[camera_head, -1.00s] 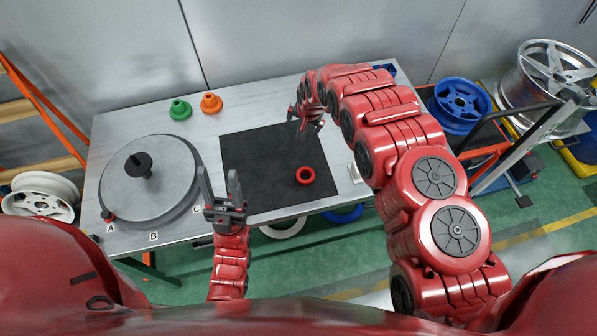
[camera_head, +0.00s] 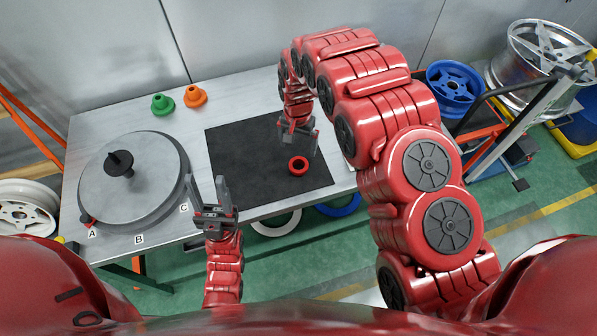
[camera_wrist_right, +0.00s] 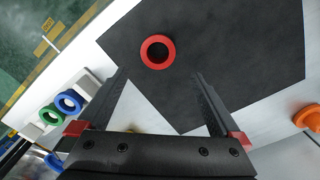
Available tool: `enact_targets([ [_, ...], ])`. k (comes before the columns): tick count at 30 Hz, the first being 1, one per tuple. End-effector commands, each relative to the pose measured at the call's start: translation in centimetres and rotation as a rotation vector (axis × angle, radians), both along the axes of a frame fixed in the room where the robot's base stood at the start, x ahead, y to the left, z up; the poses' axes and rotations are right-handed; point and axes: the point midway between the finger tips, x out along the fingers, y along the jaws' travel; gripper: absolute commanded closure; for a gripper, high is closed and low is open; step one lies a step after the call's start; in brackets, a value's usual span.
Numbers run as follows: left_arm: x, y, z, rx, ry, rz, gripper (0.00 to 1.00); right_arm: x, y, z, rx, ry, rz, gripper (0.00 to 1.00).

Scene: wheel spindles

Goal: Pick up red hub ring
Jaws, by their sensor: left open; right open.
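The red hub ring (camera_head: 298,166) lies flat on the black mat (camera_head: 240,165) on the table. In the right wrist view the ring (camera_wrist_right: 157,52) lies beyond the fingertips, roughly between their lines, with nothing gripping it. My right gripper (camera_head: 298,148) is open and empty just above and behind the ring in the head view; its fingers also show in the right wrist view (camera_wrist_right: 160,85). My left gripper (camera_head: 209,183) is open and empty, fingers pointing up, at the table's front edge between the round grey plate and the mat.
A round grey plate (camera_head: 150,195) with a black spindle (camera_head: 119,163) stands at the left, with letters A, B and C near its edge.

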Motion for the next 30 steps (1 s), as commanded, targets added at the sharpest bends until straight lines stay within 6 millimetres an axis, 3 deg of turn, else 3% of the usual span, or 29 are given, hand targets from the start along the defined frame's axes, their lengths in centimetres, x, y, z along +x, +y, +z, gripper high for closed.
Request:
enact_targets([
  [2, 0.0, 0.0, -1.1, 0.0, 0.0, 0.0, 0.5, -0.2, 0.1, -1.5, 0.0, 0.003, 0.0, 0.0],
  [4, 0.0, 0.0, 0.1, 0.0, 0.0, 0.0, 0.5, -0.2, -0.1, -1.8, -0.002, 0.005, 0.0, 0.0],
  [11, 0.0, 0.0, 0.8, 0.0, 0.0, 0.0, 0.5, -0.1, -0.1, -3.4, -0.002, 0.002, 0.0, 0.0],
  [19, 0.0, 0.0, 3.4, 0.0, 0.0, 0.0, 0.5, -0.8, -0.2, -5.9, -0.001, 0.0, 0.0, 0.0],
  [25, 0.0, 0.0, 3.8, 0.0, 0.0, 0.0, 0.5, -0.7, -0.1, -8.0, 0.0, 0.0, 0.0, 0.0],
  [30, 0.0, 0.0, 3.9, 0.0, 0.0, 0.0, 0.5, -0.7, -0.1, -8.4, 0.001, -0.001, 0.0, 0.0],
])
